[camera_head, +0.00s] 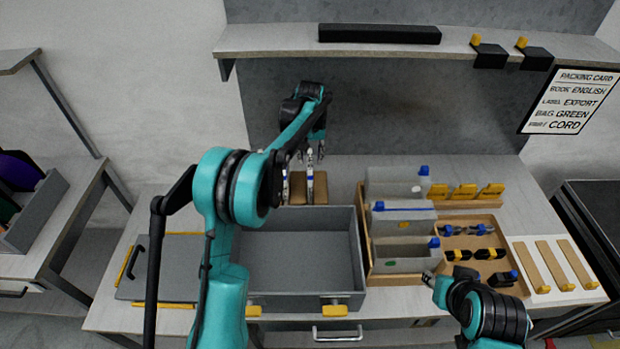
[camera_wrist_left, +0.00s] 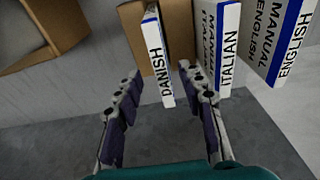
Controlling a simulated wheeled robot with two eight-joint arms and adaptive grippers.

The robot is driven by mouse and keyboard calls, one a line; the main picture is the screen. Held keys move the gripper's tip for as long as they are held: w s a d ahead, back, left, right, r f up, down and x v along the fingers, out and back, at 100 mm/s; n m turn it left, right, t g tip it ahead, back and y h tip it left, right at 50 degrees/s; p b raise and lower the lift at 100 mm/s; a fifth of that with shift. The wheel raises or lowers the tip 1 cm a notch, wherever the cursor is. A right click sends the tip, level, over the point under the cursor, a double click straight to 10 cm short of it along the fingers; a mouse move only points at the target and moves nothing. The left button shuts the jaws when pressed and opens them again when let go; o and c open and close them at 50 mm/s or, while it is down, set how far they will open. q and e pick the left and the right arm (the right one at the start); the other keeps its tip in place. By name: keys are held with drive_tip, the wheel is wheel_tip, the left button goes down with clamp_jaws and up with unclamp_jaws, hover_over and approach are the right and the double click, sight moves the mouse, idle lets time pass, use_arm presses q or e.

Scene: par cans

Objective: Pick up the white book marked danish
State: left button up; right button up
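The white book marked DANISH (camera_wrist_left: 160,70), with a blue edge, stands upright in a brown holder (camera_wrist_left: 178,20). My left gripper (camera_wrist_left: 162,75) is open, with one finger on each side of the DANISH spine in the left wrist view; I cannot tell whether either touches. The right finger is close to the ITALIAN book (camera_wrist_left: 225,50). The ENGLISH book (camera_wrist_left: 280,40) is further right. In the head view my left gripper (camera_head: 315,155) is above the holder at the back of the table. My right gripper (camera_head: 430,278) is low at the right; its opening is unclear.
A grey open bin (camera_head: 300,255) is in front of the books and looks empty. A wooden tray (camera_head: 362,235) with grey boxes and small parts stands to its right. A shelf (camera_head: 270,42) overhangs the back. A packing card (camera_head: 560,100) hangs at upper right.

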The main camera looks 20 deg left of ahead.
sight(310, 162)
use_arm(q)
drive_tip(key=f, duration=0.3)
drive_tip(key=shift+w+f+b, duration=0.2)
drive_tip(key=shift+w+b, duration=0.1)
drive_tip(key=shift+b, duration=0.05)
drive_tip(key=f, duration=0.2)
drive_tip(key=f+b, duration=0.1)
drive_tip(key=f, duration=0.1)
drive_tip(key=shift+w+a+f, duration=0.1)
drive_tip(key=shift+a+f, duration=0.05)
drive_tip(key=shift+a, duration=0.05)
drive_tip(key=shift+w+f, duration=0.1)
drive_tip(key=shift+f, duration=0.2)
drive_tip(key=shift+r, duration=0.1)
drive_tip(key=c, duration=0.4)
clamp_jaws()
